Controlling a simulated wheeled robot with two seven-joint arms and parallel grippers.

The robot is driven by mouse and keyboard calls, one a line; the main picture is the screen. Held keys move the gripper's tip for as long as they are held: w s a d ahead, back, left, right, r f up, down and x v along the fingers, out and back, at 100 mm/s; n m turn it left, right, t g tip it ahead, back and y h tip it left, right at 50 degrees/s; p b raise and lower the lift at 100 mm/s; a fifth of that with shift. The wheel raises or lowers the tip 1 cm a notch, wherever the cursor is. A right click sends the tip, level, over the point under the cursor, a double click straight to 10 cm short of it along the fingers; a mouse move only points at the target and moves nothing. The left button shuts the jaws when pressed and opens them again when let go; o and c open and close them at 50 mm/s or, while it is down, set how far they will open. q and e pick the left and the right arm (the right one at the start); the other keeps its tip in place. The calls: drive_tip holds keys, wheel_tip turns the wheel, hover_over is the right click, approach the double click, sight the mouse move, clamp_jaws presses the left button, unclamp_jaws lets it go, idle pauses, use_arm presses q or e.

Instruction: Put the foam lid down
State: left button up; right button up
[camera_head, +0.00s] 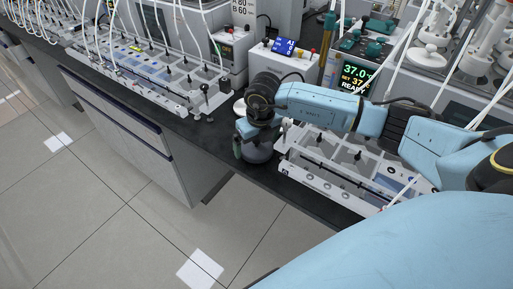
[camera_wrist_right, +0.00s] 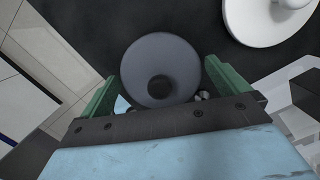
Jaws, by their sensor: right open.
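My left gripper is not in view.
A white round disc (camera_wrist_right: 268,18) lies close by on the bench. A rack with clear panels (camera_head: 335,175) stands right of my gripper and another rack (camera_head: 160,75) stands left. Control boxes (camera_head: 283,62) and a display (camera_head: 356,78) stand behind. Black bench top (camera_head: 205,128) is bare to the left.

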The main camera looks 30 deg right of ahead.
drive_tip(key=c, duration=0.8)
drive_tip(key=shift+r, duration=0.2)
wheel_tip(320, 180, up, 18)
drive_tip(key=shift+f, duration=0.1)
